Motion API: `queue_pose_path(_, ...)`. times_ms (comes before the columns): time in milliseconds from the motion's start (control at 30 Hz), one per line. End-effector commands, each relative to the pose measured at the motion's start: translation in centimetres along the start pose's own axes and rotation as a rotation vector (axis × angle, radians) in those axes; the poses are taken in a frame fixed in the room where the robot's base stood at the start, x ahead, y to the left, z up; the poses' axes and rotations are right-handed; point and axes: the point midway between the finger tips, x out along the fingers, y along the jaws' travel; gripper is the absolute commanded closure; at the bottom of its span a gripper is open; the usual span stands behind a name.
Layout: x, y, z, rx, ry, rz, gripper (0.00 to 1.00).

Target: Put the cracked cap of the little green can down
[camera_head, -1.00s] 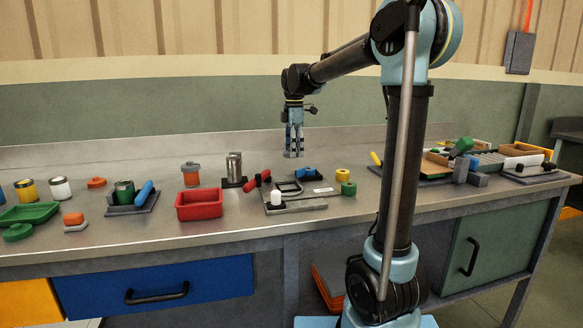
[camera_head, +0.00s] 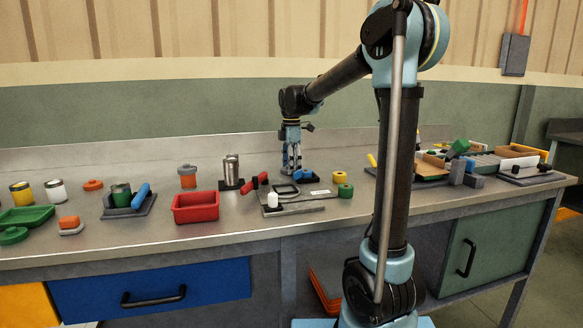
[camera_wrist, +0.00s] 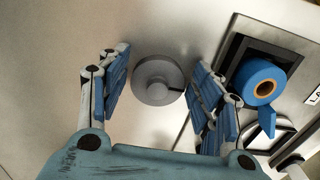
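A grey round cap (camera_wrist: 157,80) with a raised knob and a dark crack at its right edge shows in the wrist view, over the bare steel bench top. A small green can (camera_head: 121,195) with no lid visible stands on a dark tray at the left.
A blue tape roll (camera_wrist: 262,80) on a holder lies close to the right finger; it also shows in the head view (camera_head: 305,174). A metal cylinder (camera_head: 231,170) stands left of my gripper, and a red bin (camera_head: 196,208) is nearer the front. Bare bench lies left of the cap.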

Motion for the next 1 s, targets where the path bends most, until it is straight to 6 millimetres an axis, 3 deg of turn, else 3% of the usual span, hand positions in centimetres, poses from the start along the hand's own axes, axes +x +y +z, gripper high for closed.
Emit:
queue_pose_path(467, -0.7, 0.0, 0.0, 0.000, 0.000, 0.000, 0.31)
queue_pose_path(1000, -9.5, 0.0, 0.0, 0.000, 0.000, 0.000, 0.31)
